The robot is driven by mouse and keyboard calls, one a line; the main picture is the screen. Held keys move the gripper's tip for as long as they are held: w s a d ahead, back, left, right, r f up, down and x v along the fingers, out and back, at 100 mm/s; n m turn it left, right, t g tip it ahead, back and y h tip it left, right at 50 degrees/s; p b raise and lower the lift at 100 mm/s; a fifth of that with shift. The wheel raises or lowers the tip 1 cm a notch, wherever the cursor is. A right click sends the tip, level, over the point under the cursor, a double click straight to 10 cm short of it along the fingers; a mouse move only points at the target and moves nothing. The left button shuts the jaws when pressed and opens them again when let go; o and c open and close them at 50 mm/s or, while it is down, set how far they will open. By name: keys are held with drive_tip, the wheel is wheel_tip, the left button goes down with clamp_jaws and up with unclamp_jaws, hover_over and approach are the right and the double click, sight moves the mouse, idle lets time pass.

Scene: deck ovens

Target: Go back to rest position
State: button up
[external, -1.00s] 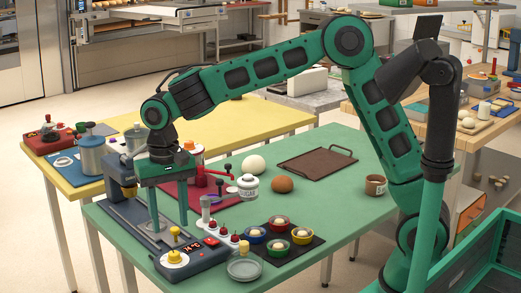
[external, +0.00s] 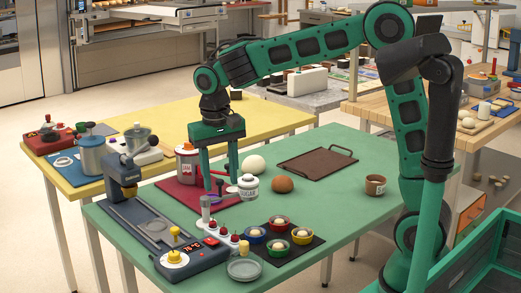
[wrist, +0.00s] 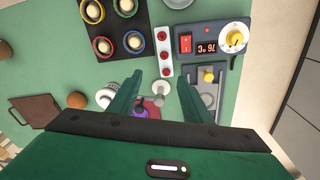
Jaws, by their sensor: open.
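My gripper (external: 220,180) is open and empty, pointing down above the green table (external: 335,218), over the red mat area at its left part. Its two green fingers also show spread apart in the wrist view (wrist: 155,100). In the external view a white jar (external: 248,188) stands close to the right finger. A blue-grey device (external: 205,256) with a yellow knob and red digits lies left of and nearer than the gripper; it shows at the upper right in the wrist view (wrist: 208,40).
Several coloured bowls (external: 279,225) sit on a dark mat. A grey dish (external: 244,269), a brown ball (external: 282,184), a white ball (external: 253,165), a brown tray (external: 303,167) and a brown cup (external: 375,185) are on the table. A yellow table (external: 225,122) stands behind.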

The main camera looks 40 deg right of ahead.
drive_tip(key=s+d+m, duration=0.1)
drive_tip(key=s+d, duration=0.4)
drive_tip(key=d, duration=0.8)
drive_tip(key=s+d+m, duration=0.1)
drive_tip(key=s+d, duration=0.4)
drive_tip(key=d, duration=0.8)
drive_tip(key=s+d+f, duration=0.2)
drive_tip(key=s+d, duration=0.2)
drive_tip(key=s, duration=0.5)
drive_tip(key=s+d+f+m+y, duration=0.1)
drive_tip(key=s+d+f, duration=0.1)
drive_tip(key=s+d, duration=0.3)
drive_tip(key=s, duration=0.4)
drive_tip(key=shift+f, duration=0.3)
drive_tip(key=shift+w+f+g, duration=0.25)
drive_tip(key=shift+w+g, duration=0.05)
drive_tip(key=shift+w, duration=0.25)
